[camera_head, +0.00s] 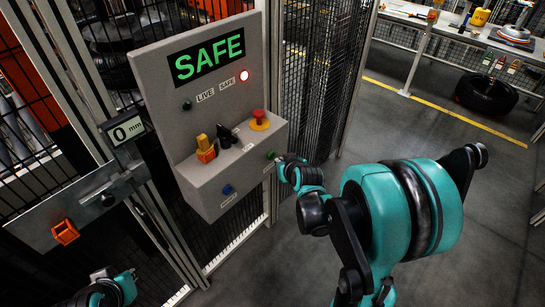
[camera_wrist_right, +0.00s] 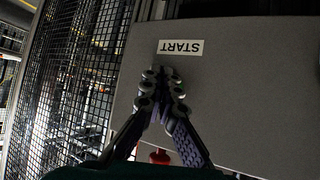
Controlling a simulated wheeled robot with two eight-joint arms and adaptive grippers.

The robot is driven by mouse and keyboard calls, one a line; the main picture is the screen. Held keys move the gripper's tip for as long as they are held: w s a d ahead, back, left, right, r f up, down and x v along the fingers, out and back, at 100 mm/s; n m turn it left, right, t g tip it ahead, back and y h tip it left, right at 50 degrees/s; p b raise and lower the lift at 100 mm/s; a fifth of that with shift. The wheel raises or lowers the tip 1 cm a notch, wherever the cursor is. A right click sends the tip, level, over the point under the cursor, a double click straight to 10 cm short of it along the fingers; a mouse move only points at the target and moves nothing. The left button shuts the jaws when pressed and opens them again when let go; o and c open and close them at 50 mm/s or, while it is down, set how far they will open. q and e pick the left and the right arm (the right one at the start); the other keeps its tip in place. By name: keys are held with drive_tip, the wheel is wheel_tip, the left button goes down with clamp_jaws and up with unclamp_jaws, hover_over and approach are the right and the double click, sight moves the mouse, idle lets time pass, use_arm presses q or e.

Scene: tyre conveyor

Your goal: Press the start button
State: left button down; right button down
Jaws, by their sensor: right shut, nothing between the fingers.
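The grey control box (camera_head: 225,175) has a green button (camera_head: 271,155) on its sloped front, at the right end. A white START label (camera_wrist_right: 181,47) shows upside down in the right wrist view. My right gripper (camera_head: 283,162) is just right of the green button in the head view. In the right wrist view its fingertips (camera_wrist_right: 163,76) are shut together with nothing between them, right by the START label. They hide the button there, and I cannot tell whether they touch it. Part of my left arm shows at the lower left of the head view; its fingers cannot be made out.
A tyre (camera_head: 486,93) lies at the far right; floor between is clear.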

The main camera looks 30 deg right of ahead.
idle(0.3)
drive_tip(key=shift+w+a, duration=0.2)
drive_tip(key=shift+w, duration=0.2)
drive_tip(key=shift+w+a, duration=0.15)
drive_tip(key=shift+w, duration=0.25)
idle(0.6)
drive_tip(key=shift+s, duration=0.1)
drive_tip(key=shift+s+d, duration=0.35)
drive_tip(key=shift+s, duration=0.35)
drive_tip(key=shift+s, duration=0.1)
drive_tip(key=s, duration=0.1)
drive_tip(key=s+d, duration=0.1)
drive_tip(key=s, duration=0.1)
drive_tip(key=s+d, duration=0.1)
drive_tip(key=shift+s, duration=0.25)
drive_tip(key=shift+a, duration=0.15)
idle(0.8)
